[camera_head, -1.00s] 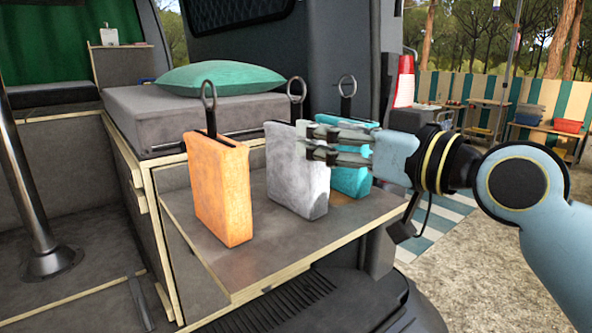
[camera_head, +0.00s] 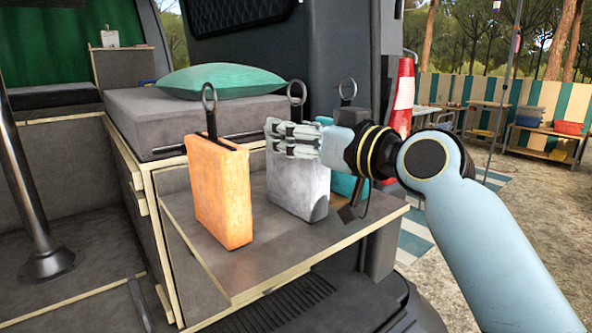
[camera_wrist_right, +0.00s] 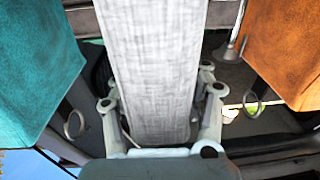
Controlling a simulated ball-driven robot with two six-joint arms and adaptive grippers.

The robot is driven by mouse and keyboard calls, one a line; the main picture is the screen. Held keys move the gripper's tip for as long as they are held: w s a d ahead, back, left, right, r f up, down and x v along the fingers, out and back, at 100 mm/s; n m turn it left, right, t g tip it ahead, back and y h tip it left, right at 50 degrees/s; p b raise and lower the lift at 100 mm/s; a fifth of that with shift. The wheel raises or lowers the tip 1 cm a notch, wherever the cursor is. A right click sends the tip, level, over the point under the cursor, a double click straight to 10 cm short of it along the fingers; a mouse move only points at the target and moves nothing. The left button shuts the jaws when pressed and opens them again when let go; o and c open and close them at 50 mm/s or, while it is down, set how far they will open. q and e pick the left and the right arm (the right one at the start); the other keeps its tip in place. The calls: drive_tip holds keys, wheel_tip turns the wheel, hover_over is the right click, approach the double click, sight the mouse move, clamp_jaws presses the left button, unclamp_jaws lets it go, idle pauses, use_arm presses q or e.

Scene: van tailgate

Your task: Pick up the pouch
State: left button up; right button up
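A grey pouch (camera_head: 297,188) stands upright in the middle of a row of three on the tailgate board, a metal ring on its black tab. My right gripper (camera_head: 290,136) is across its upper part in the head view. In the right wrist view the grey pouch (camera_wrist_right: 153,65) runs between the two fingers (camera_wrist_right: 160,108), which are spread on either side of it; the right-hand finger looks slightly apart from it. An orange pouch (camera_head: 223,195) stands to the left. A teal pouch (camera_head: 343,187) to the right is mostly hidden by my arm. My left gripper is out of view.
The board (camera_head: 270,262) has bare room in front of the pouches. Behind them are a grey cushion block (camera_head: 150,118) and a green pillow (camera_head: 225,79). In the wrist view the orange pouch (camera_wrist_right: 288,50) and teal pouch (camera_wrist_right: 35,70) flank the gripper.

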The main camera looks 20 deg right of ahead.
clamp_jaws()
